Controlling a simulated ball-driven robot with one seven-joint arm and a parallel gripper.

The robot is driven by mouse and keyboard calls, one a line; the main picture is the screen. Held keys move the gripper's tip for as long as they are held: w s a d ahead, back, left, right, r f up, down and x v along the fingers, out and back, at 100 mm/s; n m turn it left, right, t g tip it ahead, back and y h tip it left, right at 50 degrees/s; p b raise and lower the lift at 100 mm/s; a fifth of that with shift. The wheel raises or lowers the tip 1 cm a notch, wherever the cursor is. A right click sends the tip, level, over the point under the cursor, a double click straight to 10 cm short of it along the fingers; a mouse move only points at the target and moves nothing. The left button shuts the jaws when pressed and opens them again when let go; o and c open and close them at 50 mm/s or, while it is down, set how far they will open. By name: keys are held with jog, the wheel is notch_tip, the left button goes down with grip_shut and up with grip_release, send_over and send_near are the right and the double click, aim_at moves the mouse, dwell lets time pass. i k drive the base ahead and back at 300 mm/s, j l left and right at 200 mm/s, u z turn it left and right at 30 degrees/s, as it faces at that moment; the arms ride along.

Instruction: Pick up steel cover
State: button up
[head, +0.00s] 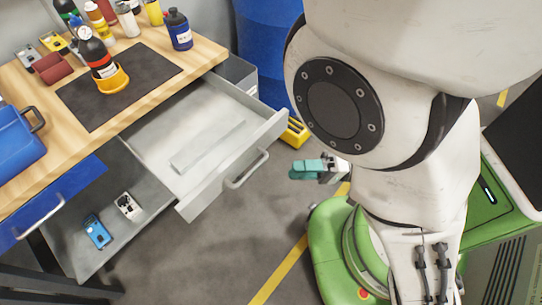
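I cannot surely pick out the steel cover. A flat pale grey strip (208,146) lies in the open drawer (243,133) and may be it. A small grey-white part (128,206) lies on the grey lower shelf (150,190). My gripper (306,168) has teal fingers and shows small, to the right of the drawer and apart from it, partly hidden by my arm. Its fingers point left, and I see no gap or held thing clearly.
The wooden bench (208,54) carries bottles, a black mat (150,62) and a blue case (18,140). A blue part (97,231) lies on the shelf. A blue barrel (262,45) and yellow box (294,132) stand behind the drawer. Floor in front is clear.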

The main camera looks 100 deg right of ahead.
aim_at(199, 148)
jog(key=k+l, duration=0.55)
jog(key=l, duration=0.2)
jog(key=k+l, duration=0.6)
jog(key=l, duration=0.1)
